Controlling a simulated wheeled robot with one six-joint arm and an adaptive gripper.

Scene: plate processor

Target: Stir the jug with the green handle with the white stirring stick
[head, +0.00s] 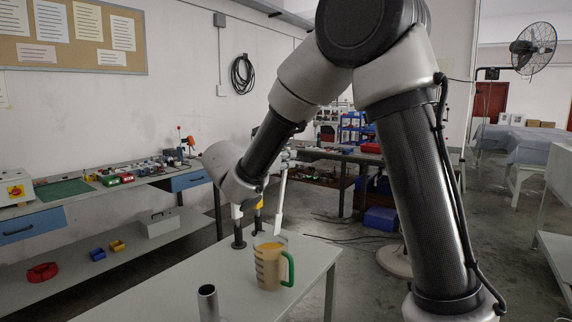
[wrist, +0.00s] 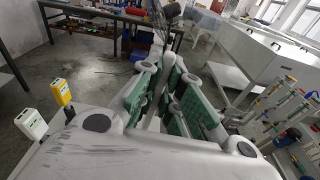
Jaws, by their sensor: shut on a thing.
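The jug with the green handle (head: 268,268) stands upright on the grey-white table. It is clear, with tan contents and its handle to the right. My gripper (head: 287,156) is above and behind it, partly hidden by my arm. It is shut on the white stirring stick (head: 281,200), which hangs down steeply, slightly tilted. Its lower end reaches the jug's rim in the picture; I cannot tell whether it is inside or behind. In the wrist view the green-padded fingers (wrist: 168,95) close around the stick; the jug does not show there.
A grey metal cylinder (head: 207,302) stands at the table's front. A white-topped item (head: 238,228) and a yellow-topped item (head: 258,216) stand on black bases left of the jug. The table right of the jug is narrow, near its edge. A workbench (head: 150,178) lines the wall.

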